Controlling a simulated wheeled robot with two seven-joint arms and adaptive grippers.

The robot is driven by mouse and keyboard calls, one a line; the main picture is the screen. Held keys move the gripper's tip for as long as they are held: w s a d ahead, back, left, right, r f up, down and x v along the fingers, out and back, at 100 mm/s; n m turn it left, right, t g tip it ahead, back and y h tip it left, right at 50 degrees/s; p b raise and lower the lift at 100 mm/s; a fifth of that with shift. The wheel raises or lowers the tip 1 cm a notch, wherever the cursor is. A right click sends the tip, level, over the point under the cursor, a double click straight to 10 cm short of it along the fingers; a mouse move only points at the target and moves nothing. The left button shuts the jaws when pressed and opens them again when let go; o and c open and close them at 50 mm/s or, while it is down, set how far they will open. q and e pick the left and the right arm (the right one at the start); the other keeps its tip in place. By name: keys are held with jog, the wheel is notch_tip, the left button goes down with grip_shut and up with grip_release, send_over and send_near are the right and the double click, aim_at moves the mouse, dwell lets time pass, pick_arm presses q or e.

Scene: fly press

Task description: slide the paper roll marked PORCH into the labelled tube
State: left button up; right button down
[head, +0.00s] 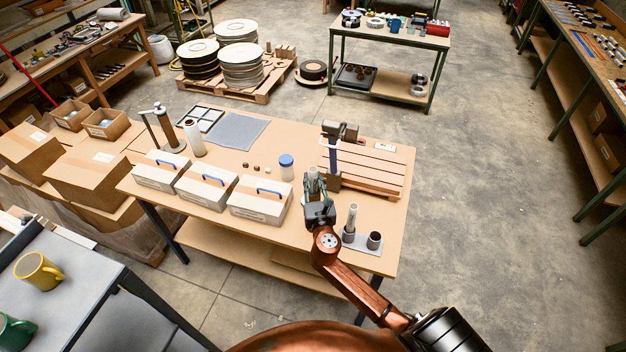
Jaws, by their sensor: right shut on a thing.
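My right gripper (314,181) is over the workbench, left of the wooden slatted stand, with its fingers pointing away from me. It is shut on a pale, roll-like thing (312,171), which the fingers mostly hide. I cannot read any marking on it. At the front right of the bench, a white base plate (362,246) bears two dark tubes. A pale paper roll (352,214) stands upright in the left tube (348,235). The right tube (374,240) shows an open top. The labels are too small to read. My left gripper is not in view.
A fly press (340,132) stands behind my right gripper, by the wooden slats (375,176). A blue-lidded jar (286,167) and a blue-handled box (258,199) stand to the left. Bare bench top (392,213) shows near the right edge.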

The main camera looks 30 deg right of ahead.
jog(key=c, duration=1.6)
grip_release()
jog(key=v, duration=1.2)
jog(key=shift+f, duration=0.1)
